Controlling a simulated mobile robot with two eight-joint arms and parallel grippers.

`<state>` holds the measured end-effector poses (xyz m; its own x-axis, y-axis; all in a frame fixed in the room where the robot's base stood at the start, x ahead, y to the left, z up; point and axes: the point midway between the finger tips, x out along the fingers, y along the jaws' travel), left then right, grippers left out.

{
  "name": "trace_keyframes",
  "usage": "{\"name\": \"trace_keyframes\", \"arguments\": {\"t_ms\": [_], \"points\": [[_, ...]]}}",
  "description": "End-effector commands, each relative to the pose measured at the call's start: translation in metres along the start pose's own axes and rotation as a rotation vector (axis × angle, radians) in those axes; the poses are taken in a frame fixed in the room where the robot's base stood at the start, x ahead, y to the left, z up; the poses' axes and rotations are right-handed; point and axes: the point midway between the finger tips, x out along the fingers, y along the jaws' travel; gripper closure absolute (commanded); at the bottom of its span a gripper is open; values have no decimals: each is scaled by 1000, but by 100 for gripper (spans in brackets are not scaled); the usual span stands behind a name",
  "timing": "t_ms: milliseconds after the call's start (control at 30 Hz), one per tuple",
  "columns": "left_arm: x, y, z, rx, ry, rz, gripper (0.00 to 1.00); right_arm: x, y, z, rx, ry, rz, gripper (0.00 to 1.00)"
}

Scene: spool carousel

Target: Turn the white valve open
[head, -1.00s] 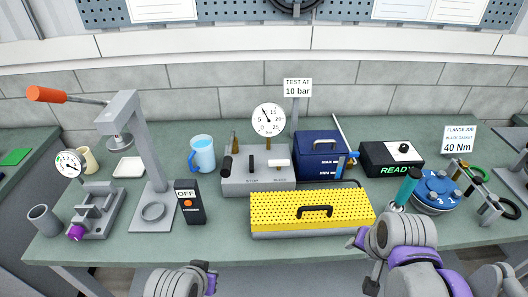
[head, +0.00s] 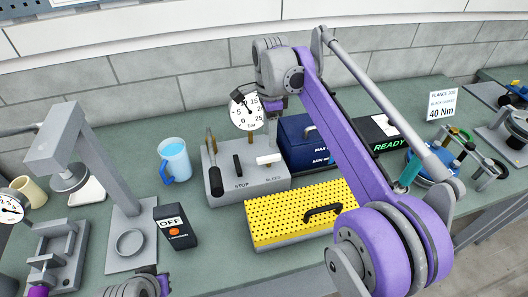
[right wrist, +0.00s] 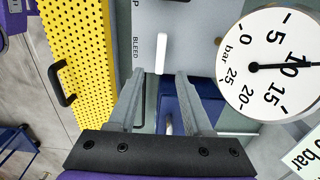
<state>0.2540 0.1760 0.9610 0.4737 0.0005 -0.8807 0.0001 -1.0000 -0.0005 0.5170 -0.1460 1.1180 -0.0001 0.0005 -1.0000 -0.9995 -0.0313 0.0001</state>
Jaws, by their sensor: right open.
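The white valve handle (head: 268,159) lies sideways on the grey block (head: 228,190), at its right end beside the word BLEED. The right wrist view also shows the white handle (right wrist: 161,52). My right gripper (head: 273,118) is above and behind the block in the head view. In the right wrist view my right gripper (right wrist: 160,78) is open and empty, its two fingertips apart just short of the handle. A pressure gauge (right wrist: 278,65) on the block reads about 10 bar. My left gripper (head: 150,286) shows only partly at the bottom edge; its fingers are unclear.
A black handle (head: 237,165) and a tall black-gripped lever (head: 214,178) stand on the same block. A yellow perforated cover (head: 285,215) is in front, a blue box (head: 297,140) to the right. A blue mug (head: 174,160) stands left, with clear bench around it.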

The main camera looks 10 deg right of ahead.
Motion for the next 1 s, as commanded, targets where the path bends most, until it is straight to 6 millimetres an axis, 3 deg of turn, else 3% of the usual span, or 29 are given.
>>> {"name": "trace_keyframes", "arguments": {"t_ms": [200,400,600,867,1000], "points": [[5,0,6,0,-6,0,100,45,0,0,-2,0,0,50],[7,0,8,0,-7,0,100,74,0,0,-2,0,-1,50],[8,0,9,0,-8,0,100,86,0,0,-2,0,-1,50],[7,0,9,0,-8,0,100,87,0,0,-3,0,-1,50],[8,0,9,0,-8,0,100,87,0,0,-3,0,-1,75]]}}
